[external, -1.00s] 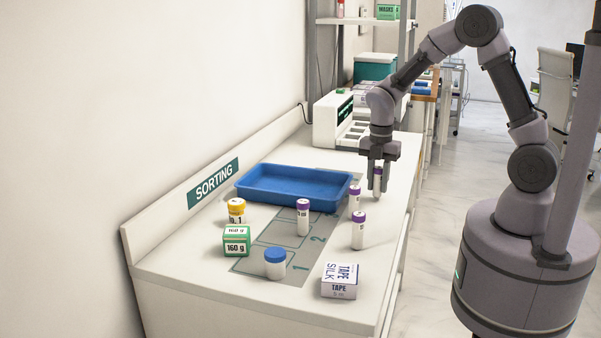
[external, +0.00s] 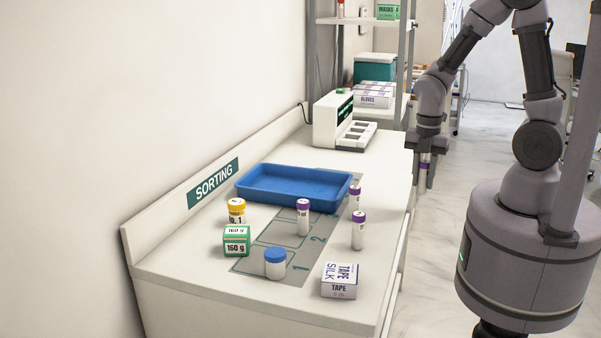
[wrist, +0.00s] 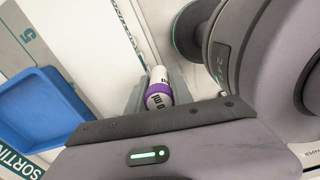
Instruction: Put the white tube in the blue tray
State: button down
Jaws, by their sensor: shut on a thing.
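My gripper (external: 424,180) is shut on a white tube with a purple cap (external: 425,159), held in the air at the table's right edge. In the wrist view the tube (wrist: 158,88) sits between the two fingers, its purple cap toward the camera. The blue tray (external: 270,197) lies on the table to the left of the gripper, and its inside looks empty. It also shows at the left of the wrist view (wrist: 32,108), apart from the gripper.
Similar purple-capped tubes (external: 303,218) (external: 359,231) (external: 354,199) stand right of and in front of the tray. A yellow-capped jar (external: 237,211), green box (external: 237,241), blue-capped jar (external: 275,264) and tape box (external: 341,281) stand nearer. A white device (external: 334,120) stands behind.

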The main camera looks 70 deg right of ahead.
jog(key=w+r+p, duration=0.3)
jog(key=w, duration=2.4)
jog(key=f+b, duration=0.1)
jog(key=f, duration=0.1)
jog(key=f+b, duration=0.1)
jog(key=f, duration=0.2)
jog(key=w+f+b, duration=0.1)
jog(key=f, duration=0.2)
jog(key=shift+s, duration=0.1)
jog(key=shift+f, duration=0.15)
jog(key=c, duration=1.1)
grip_release()
jog(key=shift+d, duration=0.1)
